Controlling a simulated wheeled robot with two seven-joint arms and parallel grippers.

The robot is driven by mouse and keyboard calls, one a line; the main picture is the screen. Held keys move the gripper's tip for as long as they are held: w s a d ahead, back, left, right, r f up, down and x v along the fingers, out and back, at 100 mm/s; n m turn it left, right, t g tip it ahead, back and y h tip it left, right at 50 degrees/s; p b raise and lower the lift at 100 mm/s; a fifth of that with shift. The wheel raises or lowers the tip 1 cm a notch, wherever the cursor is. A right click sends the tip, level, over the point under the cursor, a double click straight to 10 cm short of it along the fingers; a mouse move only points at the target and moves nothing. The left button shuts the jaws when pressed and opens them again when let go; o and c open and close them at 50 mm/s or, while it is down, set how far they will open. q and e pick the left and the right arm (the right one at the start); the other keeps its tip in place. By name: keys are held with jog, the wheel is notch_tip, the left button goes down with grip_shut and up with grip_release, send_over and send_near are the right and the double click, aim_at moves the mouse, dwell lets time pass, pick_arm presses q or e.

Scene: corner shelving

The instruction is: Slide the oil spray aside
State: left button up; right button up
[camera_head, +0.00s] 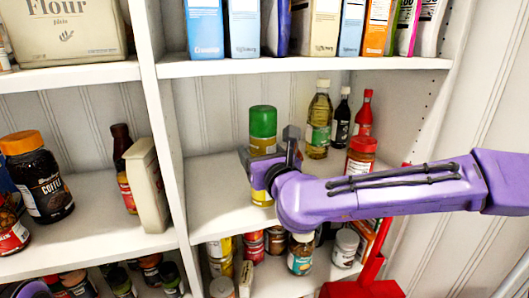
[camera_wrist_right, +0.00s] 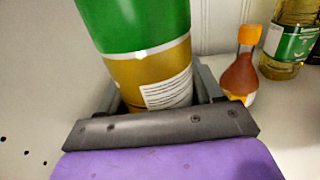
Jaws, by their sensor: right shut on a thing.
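The oil spray (camera_head: 263,128) is a can with a green cap and a gold body. It stands upright on the middle shelf (camera_head: 215,200). In the right wrist view the oil spray (camera_wrist_right: 160,65) fills the space between my fingers. My right gripper (camera_head: 268,150) reaches in from the right and is shut around the can's body; its jaws also show in the right wrist view (camera_wrist_right: 162,92). The can's lower part is partly hidden behind the gripper.
An oil bottle (camera_head: 318,125), a dark bottle (camera_head: 341,122) and a red bottle (camera_head: 364,115) stand behind to the right. A red-lidded jar (camera_head: 361,157) is near my arm. An orange-capped sauce bottle (camera_wrist_right: 240,75) stands close beside the right finger. Shelf left of the can is clear.

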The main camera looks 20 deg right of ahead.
jog(key=shift+s+a, duration=0.3)
jog(key=shift+s, duration=0.15)
jog(key=o, duration=1.3)
jog(key=shift+w, duration=0.15)
jog(key=s+d+b, duration=0.1)
jog(key=s+b, duration=0.2)
jog(key=s, duration=0.7)
jog(key=shift+s, duration=0.3)
